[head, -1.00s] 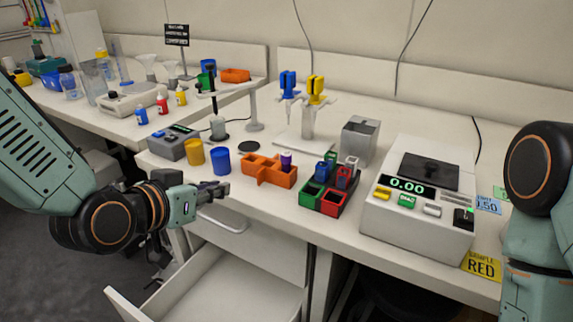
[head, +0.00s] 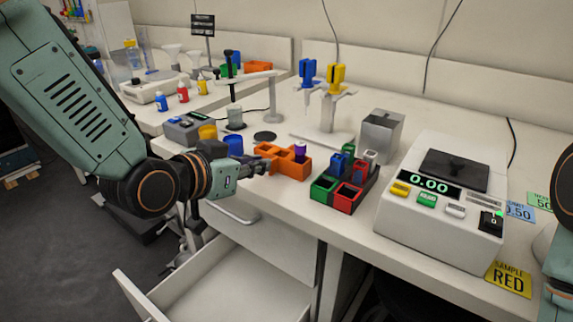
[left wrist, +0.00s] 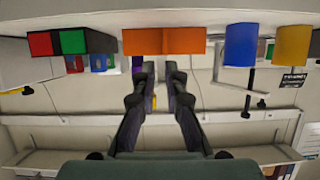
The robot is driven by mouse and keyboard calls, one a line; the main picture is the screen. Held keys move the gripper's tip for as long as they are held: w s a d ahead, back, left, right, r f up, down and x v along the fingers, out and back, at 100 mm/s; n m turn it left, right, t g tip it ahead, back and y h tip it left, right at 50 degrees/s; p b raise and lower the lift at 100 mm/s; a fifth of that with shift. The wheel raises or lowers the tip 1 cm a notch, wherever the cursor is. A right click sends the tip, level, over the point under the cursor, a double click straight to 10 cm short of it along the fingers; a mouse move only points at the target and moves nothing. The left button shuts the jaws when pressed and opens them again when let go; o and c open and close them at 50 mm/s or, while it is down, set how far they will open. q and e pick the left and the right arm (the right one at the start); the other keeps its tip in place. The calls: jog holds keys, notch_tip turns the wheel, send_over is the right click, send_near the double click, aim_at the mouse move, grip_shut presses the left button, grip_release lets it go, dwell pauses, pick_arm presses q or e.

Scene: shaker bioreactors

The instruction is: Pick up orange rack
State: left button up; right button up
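The orange rack (head: 293,170) stands on the bench in the head view, with a purple-capped tube (head: 300,150) in it. In the left wrist view, which is upside down, the orange rack (left wrist: 164,40) is straight ahead of the fingers. My left gripper (head: 264,165) is at the left end of the rack in the head view. In the left wrist view my left gripper (left wrist: 159,68) has its two fingers apart, with nothing held between them. I cannot tell whether the fingertips touch the rack. My right gripper is out of view.
A blue cup (head: 233,145) and a yellow cup (head: 208,132) stand close to my left gripper. A green, red and black rack (head: 323,190) is just right of the orange rack. A scale (head: 440,215) stands farther right. An open drawer (head: 235,285) juts out below.

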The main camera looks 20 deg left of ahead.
aim_at(274, 160)
pick_arm(q)
jog(key=w, duration=0.1)
jog(key=w+f, duration=0.1)
jog(key=w+b, duration=0.1)
jog(key=shift+a+f, duration=0.15)
jog(key=shift+f, duration=0.1)
jog(key=shift+w+d+f, duration=0.2)
jog(key=shift+w+d, duration=0.65)
jog(key=shift+s+a, duration=0.1)
jog(key=shift+a, duration=0.35)
jog(key=shift+c, duration=1.1)
jog(key=shift+d, duration=0.35)
grip_shut()
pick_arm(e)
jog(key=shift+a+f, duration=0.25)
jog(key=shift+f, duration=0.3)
pick_arm(q)
jog(key=shift+a, duration=0.25)
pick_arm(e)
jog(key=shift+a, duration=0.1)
